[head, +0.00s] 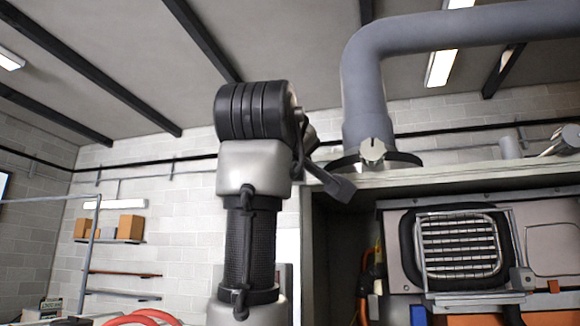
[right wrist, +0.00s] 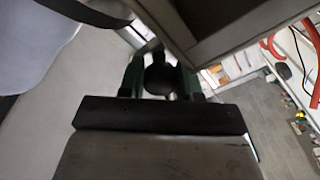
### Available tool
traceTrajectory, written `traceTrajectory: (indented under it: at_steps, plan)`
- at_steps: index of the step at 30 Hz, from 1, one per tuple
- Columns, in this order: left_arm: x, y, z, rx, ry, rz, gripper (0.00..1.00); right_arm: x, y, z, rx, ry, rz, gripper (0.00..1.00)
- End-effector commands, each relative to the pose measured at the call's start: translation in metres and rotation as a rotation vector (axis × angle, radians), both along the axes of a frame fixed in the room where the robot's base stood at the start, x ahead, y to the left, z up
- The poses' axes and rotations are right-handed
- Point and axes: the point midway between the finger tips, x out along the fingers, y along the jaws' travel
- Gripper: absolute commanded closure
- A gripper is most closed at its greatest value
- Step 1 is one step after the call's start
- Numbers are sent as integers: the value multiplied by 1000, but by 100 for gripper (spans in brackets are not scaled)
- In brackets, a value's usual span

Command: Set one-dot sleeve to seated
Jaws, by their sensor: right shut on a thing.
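A large grey pipe (head: 367,95) bends down onto the top of an open cabinet in the head view. At its foot is a pale lobed knob (head: 372,150) in front of a black collar (head: 404,158). I cannot make out dot marks, so I cannot tell which part is the one-dot sleeve. In the right wrist view, my right gripper (right wrist: 160,82) has its greenish fingers shut on a dark rounded piece (right wrist: 158,72). In the head view my right arm stands upright left of the pipe, its wrist beside the cabinet top. My left gripper is not in view.
The cabinet's top edge (head: 450,176) runs right from my wrist. Inside are a black-framed grille (head: 460,246) and orange hoses (head: 366,270). A wall shelf with boxes (head: 130,227) is far left. Open air lies left of my arm.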

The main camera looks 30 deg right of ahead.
Motion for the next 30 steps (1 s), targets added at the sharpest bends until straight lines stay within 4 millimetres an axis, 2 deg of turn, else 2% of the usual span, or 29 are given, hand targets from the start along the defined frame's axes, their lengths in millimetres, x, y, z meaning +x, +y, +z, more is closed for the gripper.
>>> traceTrajectory:
  at_steps: [1,5,6,13,17,24,30]
  plan:
    - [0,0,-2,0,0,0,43,3,0,-7,14,18,-1,62]
    - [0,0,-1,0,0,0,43,3,0,-6,12,16,0,42]
    - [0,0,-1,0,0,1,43,2,0,-6,12,15,-1,41]
    - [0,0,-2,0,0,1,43,1,0,-5,10,11,-1,41]
    - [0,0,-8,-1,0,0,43,-6,7,-6,7,9,0,41]
    - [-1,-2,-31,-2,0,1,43,-38,41,-8,6,8,1,41]
    - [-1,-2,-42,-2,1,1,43,-62,66,-7,9,11,1,41]
